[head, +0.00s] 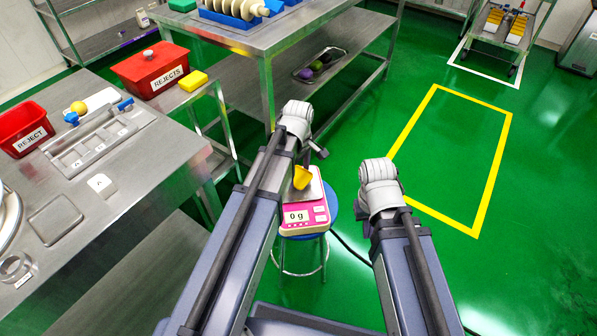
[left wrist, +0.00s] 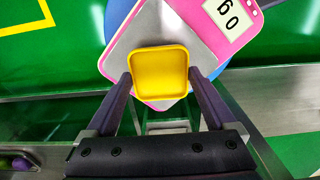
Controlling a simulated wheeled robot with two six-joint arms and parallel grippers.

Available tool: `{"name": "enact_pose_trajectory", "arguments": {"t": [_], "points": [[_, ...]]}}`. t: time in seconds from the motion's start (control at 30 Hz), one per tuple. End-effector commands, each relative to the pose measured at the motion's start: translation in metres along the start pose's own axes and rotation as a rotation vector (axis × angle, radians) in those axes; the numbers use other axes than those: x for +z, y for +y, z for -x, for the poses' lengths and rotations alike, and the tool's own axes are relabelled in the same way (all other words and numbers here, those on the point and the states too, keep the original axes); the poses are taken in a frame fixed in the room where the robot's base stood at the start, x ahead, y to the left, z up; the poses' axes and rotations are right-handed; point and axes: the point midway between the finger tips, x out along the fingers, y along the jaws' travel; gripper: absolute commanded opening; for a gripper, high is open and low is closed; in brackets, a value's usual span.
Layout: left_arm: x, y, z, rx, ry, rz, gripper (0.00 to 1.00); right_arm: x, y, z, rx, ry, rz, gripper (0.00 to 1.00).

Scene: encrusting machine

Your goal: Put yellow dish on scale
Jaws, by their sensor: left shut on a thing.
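The small square yellow dish (head: 301,177) (left wrist: 160,74) is between the fingers of my left gripper (left wrist: 160,78), which is shut on it. The dish looks tilted in the head view. The pink scale (head: 313,215) (left wrist: 236,42) with a grey plate (left wrist: 168,25) is directly below it. Its display reads 0 g, and the dish appears held above the plate; the gap is hard to judge. My right arm ends to the right of the scale, with its gripper fingers hidden.
The scale stands on a blue stool (head: 332,212). A yellow block (head: 193,81) lies near the larger bin. Another steel table (head: 275,30) stands behind. Green floor at right is open.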

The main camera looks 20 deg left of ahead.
Motion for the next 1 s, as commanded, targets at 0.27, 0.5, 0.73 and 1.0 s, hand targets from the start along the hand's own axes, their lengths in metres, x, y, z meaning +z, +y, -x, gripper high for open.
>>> {"name": "enact_pose_trajectory", "arguments": {"t": [0.27, 0.5, 0.73, 1.0], "points": [[0.000, 0.000, -0.008, 0.000, 0.000, 0.000, 0.36, -0.001, -0.001, -0.008, 0.000, 0.000, 0.000, 0.00], [0.000, 0.000, -0.011, 0.000, 0.000, 0.000, 0.36, -0.001, -0.001, -0.011, 0.000, 0.000, 0.000, 0.00], [0.000, 0.000, -0.011, 0.000, 0.000, 0.000, 0.36, -0.001, -0.001, -0.011, 0.000, 0.000, 0.000, 0.00], [0.000, 0.000, -0.013, 0.000, 0.000, 0.000, 0.36, -0.001, -0.001, -0.013, 0.000, 0.000, 0.000, 0.00]]}}
